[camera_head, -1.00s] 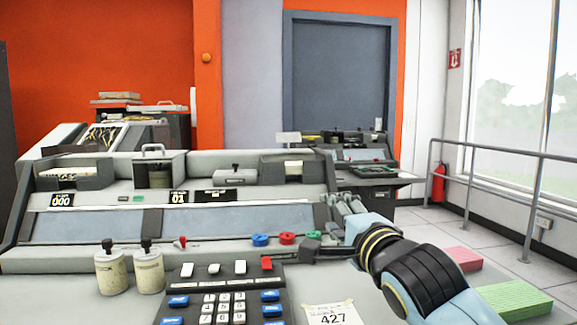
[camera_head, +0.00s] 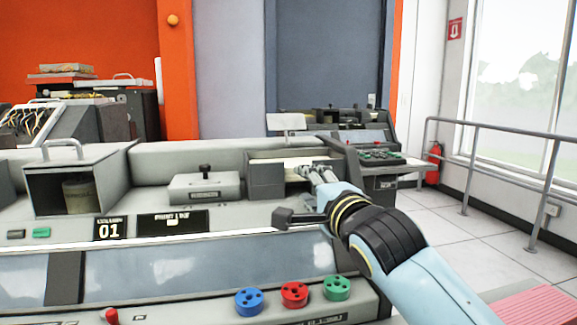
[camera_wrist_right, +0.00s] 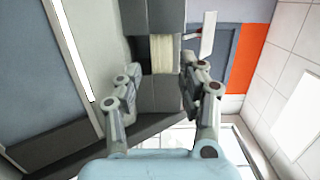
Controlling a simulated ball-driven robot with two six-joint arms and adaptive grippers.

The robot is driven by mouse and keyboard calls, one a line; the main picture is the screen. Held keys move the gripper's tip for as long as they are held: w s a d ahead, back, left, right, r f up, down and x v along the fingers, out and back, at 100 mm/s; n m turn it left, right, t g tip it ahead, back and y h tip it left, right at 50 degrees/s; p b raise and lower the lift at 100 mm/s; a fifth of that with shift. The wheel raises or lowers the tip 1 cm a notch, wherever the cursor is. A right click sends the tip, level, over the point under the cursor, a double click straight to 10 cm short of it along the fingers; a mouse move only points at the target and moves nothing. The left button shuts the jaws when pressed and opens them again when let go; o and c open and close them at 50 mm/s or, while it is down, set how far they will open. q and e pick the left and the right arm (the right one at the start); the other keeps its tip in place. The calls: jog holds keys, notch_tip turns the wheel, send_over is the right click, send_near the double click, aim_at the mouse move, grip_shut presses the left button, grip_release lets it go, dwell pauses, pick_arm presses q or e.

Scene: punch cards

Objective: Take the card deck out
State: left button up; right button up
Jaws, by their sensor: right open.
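The card deck (camera_wrist_right: 164,55) is a cream block of cards between dark grey walls in the right wrist view. In the head view only a pale strip of it (camera_head: 291,162) shows in the grey card slot (camera_head: 265,180) at the right end of the console. My right gripper (camera_head: 312,172) is at that slot in the head view. In the right wrist view my right gripper (camera_wrist_right: 162,82) is open and empty. Its fingers are apart on either side of the slot's line, with the deck beyond the tips. My left gripper is not in view.
The grey console (camera_head: 160,200) spans the front, with blue (camera_head: 249,301), red (camera_head: 294,294) and green (camera_head: 337,287) knobs below. A grey lidded box (camera_head: 205,187) stands left of the slot. An open compartment holding a canister (camera_head: 79,195) is further left. A pink stack (camera_head: 535,308) lies at lower right.

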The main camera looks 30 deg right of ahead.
aim_at(291, 171)
jog(key=w, duration=0.6)
jog(key=w+d, duration=0.1)
jog(key=w, duration=0.2)
jog(key=shift+w+d, duration=0.1)
jog(key=shift+w, duration=0.15)
grip_shut()
jog(key=shift+r, duration=0.1)
